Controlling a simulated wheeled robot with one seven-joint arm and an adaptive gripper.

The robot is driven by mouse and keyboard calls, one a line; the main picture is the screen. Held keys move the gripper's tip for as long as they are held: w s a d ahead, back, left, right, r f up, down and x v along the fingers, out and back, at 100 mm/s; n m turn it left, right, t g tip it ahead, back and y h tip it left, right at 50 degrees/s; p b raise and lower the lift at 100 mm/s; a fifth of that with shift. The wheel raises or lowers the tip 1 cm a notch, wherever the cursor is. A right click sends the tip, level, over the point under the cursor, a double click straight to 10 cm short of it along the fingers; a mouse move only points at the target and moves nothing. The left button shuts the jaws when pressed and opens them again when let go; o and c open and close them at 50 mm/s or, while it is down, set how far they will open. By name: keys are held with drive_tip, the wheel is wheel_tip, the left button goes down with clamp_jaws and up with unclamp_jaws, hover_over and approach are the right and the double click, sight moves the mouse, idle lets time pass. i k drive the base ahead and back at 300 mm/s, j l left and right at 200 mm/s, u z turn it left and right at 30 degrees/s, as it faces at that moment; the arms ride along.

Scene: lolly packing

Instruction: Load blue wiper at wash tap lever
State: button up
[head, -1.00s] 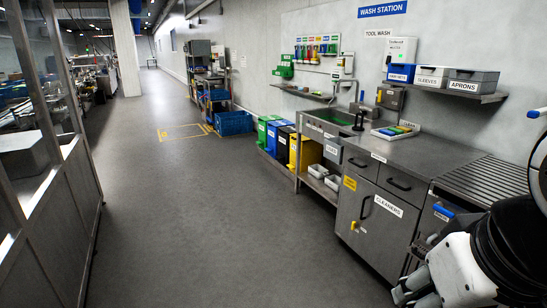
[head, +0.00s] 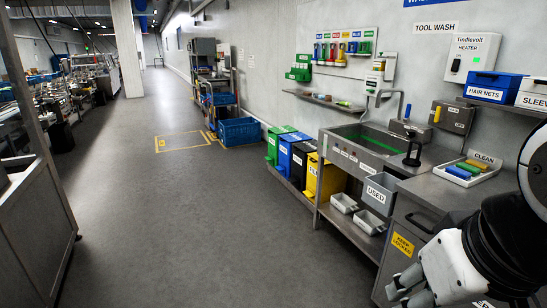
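The blue wiper seems to be the blue item (head: 458,172) at the front left of the white tray (head: 484,178) labelled CLEAN, with a yellow-orange and a green item beside it. The tray sits on the counter right of the sink (head: 375,150). My gripper (head: 404,287) is at the lower right, in front of the cabinet and well below and apart from the tray. Its fingers are partly seen, and nothing clearly shows in them.
A grey USED bin (head: 380,193) hangs at the sink's front. Green, blue and yellow bins (head: 325,178) stand left of the sink. A black upright object (head: 413,153) stands at the sink's right edge. The grey floor (head: 200,230) in the middle is clear.

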sight(406, 119)
drive_tip(key=i+z, duration=0.15)
drive_tip(key=i, duration=0.3)
drive_tip(key=i+j+z, duration=0.15)
drive_tip(key=i, duration=0.35)
drive_tip(key=i+j+z, duration=0.2)
drive_tip(key=i, duration=0.25)
drive_tip(key=i+j+z, duration=0.15)
drive_tip(key=i, duration=0.3)
drive_tip(key=i+j+z, duration=0.8)
drive_tip(key=i+j, duration=0.2)
drive_tip(key=j, duration=0.25)
drive_tip(key=i+j+z, duration=0.1)
drive_tip(key=j, duration=0.25)
drive_tip(key=i+j+z, duration=0.1)
drive_tip(key=i+j, duration=0.15)
drive_tip(key=j, duration=0.1)
